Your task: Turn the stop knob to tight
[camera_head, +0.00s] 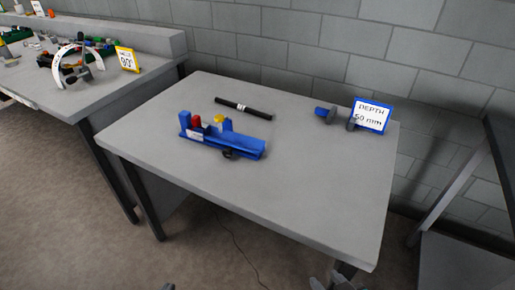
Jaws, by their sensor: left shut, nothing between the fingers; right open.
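A blue fixture (245,146) lies on the grey table. It has upright blue blocks at its left end, a red part (196,121), a yellow part (219,119) and a small white label (194,134). A black round knob (229,154) sits on its near side and looks like the stop knob; its setting is too small to read. Only the tip of my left gripper (168,286) shows at the bottom edge, shut and empty. My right gripper (326,284) shows partly at the bottom edge, open. Both are well away from the fixture, on the near side.
A black rod (243,107) with a white band lies behind the fixture. A blue and dark grey piece (325,115) lies beside a "DEPTH 50 mm" sign (370,115) at the back right. The table's front (290,215) is clear. Another cluttered bench (90,95) stands left.

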